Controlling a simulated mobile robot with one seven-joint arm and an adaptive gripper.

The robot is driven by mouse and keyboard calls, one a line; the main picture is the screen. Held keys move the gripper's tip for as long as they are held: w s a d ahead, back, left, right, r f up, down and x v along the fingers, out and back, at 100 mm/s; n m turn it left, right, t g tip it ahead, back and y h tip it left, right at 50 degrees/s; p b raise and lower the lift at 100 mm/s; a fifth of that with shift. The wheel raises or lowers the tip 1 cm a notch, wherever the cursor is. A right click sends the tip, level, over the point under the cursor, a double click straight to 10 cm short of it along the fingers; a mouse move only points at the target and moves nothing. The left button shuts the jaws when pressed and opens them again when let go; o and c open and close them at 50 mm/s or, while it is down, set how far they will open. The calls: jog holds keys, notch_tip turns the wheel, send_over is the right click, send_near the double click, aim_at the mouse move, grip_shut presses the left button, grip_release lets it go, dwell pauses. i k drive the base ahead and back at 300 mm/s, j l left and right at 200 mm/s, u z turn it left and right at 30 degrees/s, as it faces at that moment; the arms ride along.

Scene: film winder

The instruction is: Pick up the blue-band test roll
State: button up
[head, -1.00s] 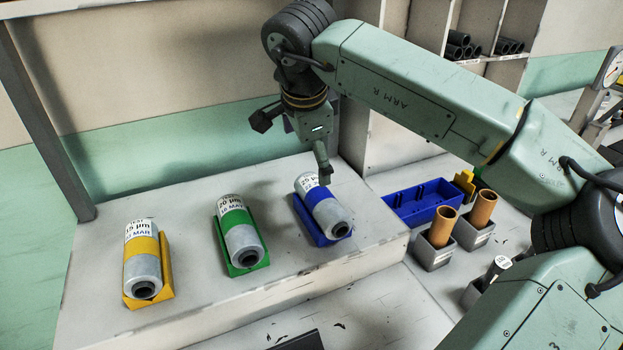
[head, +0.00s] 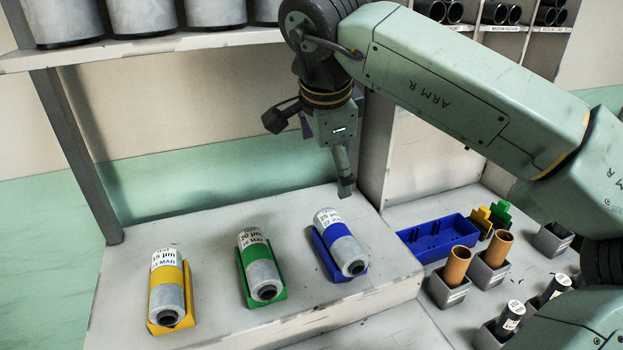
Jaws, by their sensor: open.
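The blue-band test roll (head: 341,242) lies tilted in a blue cradle (head: 322,258) on the raised white step. It is grey with a blue band and a white printed label at its far end. My gripper (head: 346,190) hangs pointing down, above and behind the roll's labelled end. It is apart from the roll and holds nothing that I can see. Only one finger shows clearly; the other is hidden from this side.
A green-band roll (head: 260,265) and a yellow-band roll (head: 167,290) lie in matching cradles to the left. A blue tray (head: 432,240) and holders with brown cores (head: 457,266) stand to the right. A shelf (head: 150,48) with large rolls is at upper left.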

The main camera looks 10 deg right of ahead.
aim_at(352, 260)
jog(key=k, duration=1)
